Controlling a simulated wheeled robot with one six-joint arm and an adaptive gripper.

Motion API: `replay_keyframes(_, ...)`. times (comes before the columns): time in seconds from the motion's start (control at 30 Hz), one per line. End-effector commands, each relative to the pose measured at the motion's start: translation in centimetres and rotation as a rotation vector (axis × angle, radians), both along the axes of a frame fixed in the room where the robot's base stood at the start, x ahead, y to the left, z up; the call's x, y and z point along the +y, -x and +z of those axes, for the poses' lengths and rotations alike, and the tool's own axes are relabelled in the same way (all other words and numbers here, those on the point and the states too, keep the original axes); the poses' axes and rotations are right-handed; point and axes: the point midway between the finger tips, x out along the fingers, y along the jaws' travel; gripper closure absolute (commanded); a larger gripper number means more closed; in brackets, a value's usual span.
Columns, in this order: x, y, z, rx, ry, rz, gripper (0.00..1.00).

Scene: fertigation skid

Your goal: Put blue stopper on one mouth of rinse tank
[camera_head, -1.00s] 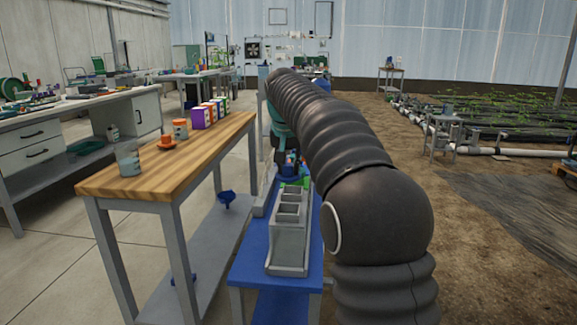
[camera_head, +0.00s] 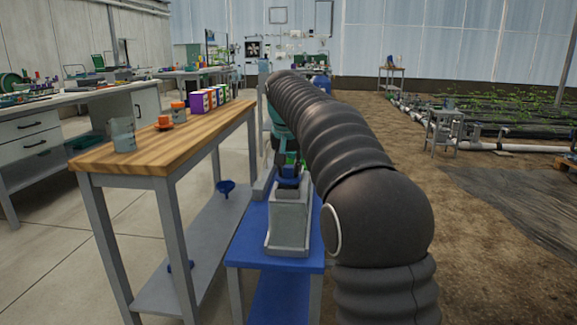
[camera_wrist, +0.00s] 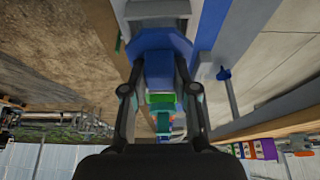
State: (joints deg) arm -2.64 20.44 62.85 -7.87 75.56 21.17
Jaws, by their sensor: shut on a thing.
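The rinse tank (camera_head: 287,228) is a grey, narrow upright box on the blue stand, below my arm. Part of its grey top edge (camera_wrist: 157,9) shows at the top of the wrist view. My gripper (camera_head: 288,172) is at the tank's top. In the wrist view, my gripper (camera_wrist: 160,66) is shut on the blue stopper (camera_wrist: 160,48), a wide faceted piece between the fingertips. It appears dark blue in the head view (camera_head: 289,183). The tank's mouths are hidden, so I cannot tell whether the stopper touches one.
The blue stand (camera_head: 245,247) has a wooden bench (camera_head: 165,155) at its left, holding a glass beaker (camera_head: 123,135), an orange piece (camera_head: 165,122) and several coloured boxes. A blue funnel (camera_head: 226,187) is on the bench's lower shelf. Green and teal items lie beyond my fingers. Open floor lies to the right.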

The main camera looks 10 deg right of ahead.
Motion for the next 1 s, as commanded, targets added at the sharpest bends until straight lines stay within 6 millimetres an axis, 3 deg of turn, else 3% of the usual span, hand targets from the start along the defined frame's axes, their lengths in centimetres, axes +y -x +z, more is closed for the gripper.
replay_keyframes(0.13,-0.01,0.01,-0.95,0.000,0.000,0.000,0.96)
replay_keyframes(0.47,-0.01,0.01,-1.08,0.000,0.000,0.000,0.96)
replay_keyframes(0.5,-0.01,0.01,-1.08,0.000,0.000,0.000,0.65)
replay_keyframes(0.6,-0.01,0.01,-1.08,0.000,0.000,0.000,0.43)
replay_keyframes(1.0,0.08,0.20,-0.46,-0.002,0.001,0.000,0.43)
